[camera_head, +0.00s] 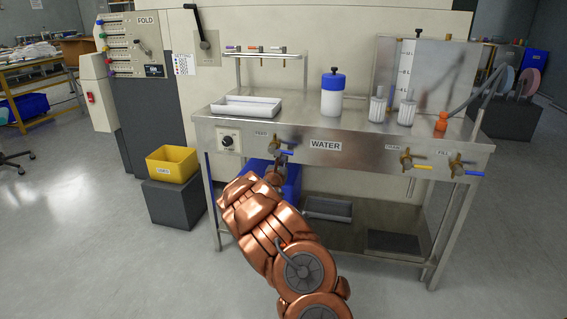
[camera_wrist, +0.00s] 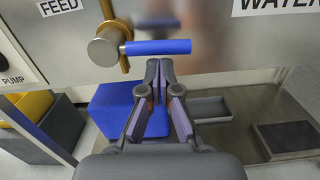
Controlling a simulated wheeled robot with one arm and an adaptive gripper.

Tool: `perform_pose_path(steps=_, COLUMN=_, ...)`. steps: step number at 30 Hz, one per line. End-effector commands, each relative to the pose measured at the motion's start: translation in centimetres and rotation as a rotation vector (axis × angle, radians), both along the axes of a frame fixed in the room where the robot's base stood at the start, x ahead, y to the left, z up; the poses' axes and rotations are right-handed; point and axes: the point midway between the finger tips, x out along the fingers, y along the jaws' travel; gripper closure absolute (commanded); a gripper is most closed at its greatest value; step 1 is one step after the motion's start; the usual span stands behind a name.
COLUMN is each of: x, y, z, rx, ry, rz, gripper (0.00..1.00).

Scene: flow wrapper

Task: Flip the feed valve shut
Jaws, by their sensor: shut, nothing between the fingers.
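The feed valve (camera_head: 275,144) is on the front panel of the steel bench, left of the WATER sign. In the wrist view its round metal knob (camera_wrist: 104,48) and brass pipe stand under the FEED label (camera_wrist: 60,6). Its blue lever (camera_wrist: 158,47) points level to the right; the lever also shows in the head view (camera_head: 287,152). My gripper (camera_wrist: 159,63) is shut and empty, its fingertips just below the lever's middle in the wrist view. I cannot tell whether they touch it. In the head view my gripper (camera_head: 278,164) is partly hidden by my arm.
To the right are two more valves, one with a yellow lever (camera_head: 422,167) and one with a blue lever (camera_head: 474,173). A pump dial (camera_head: 227,141) is at the left. A blue bin (camera_wrist: 112,107) stands below my gripper. Dark and grey trays (camera_wrist: 290,137) lie on the lower shelf.

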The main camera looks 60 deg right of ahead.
Motion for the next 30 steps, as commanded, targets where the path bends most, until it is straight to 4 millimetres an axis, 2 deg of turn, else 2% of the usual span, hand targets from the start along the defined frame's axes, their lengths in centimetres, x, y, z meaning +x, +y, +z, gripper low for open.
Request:
perform_pose_path(steps=7, x=-0.3, y=-0.3, z=1.5, rx=-0.001, ry=-0.002, rz=-0.002, gripper=1.00)
perform_pose_path(steps=17, x=-0.4, y=-0.4, z=1.9, rx=-0.009, ry=-0.008, rz=-0.005, gripper=1.00)
perform_pose_path(steps=23, x=-0.1, y=0.1, z=0.2, rx=-0.006, ry=-0.004, rz=0.002, gripper=1.00)
perform_pose_path(steps=29, x=0.5, y=1.2, z=-3.6, rx=0.006, ry=0.004, rz=0.014, gripper=1.00)
perform_pose_path(steps=30, x=0.5, y=1.9, z=-3.0, rx=0.004, ry=0.008, rz=0.016, gripper=1.00)
